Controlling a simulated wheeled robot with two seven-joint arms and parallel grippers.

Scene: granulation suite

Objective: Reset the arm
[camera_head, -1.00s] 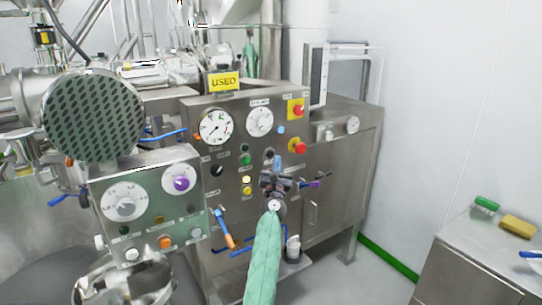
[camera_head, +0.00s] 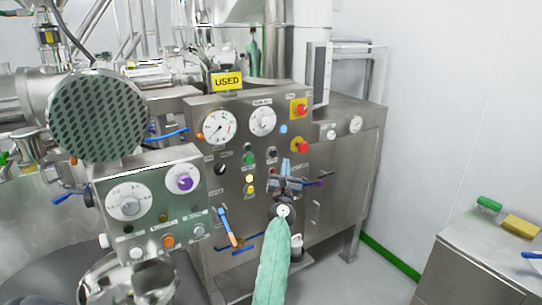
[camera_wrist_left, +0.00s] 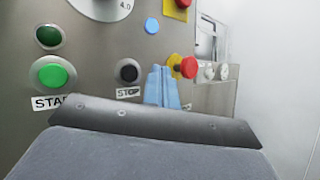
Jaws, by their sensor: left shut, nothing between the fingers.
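My left arm, in a green sleeve, rises from the bottom of the head view. Its gripper (camera_head: 285,168) is in front of the steel control panel (camera_head: 232,185), near the black and green buttons. The blue fingers are together with nothing between them. In the left wrist view the blue fingertips (camera_wrist_left: 162,87) stand between the black stop button (camera_wrist_left: 127,72) and a red knob on yellow (camera_wrist_left: 183,66). A green start button (camera_wrist_left: 53,74) is at the left. I cannot tell whether the fingers touch the panel. My right gripper is not seen.
A smaller control box (camera_head: 155,205) with dials stands at the left, beside a round perforated cover (camera_head: 96,115). A blue-and-orange handle (camera_head: 228,228) juts from the panel. A steel cabinet (camera_head: 480,265) at the right holds a green brush (camera_head: 488,205) and a yellow sponge (camera_head: 520,226).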

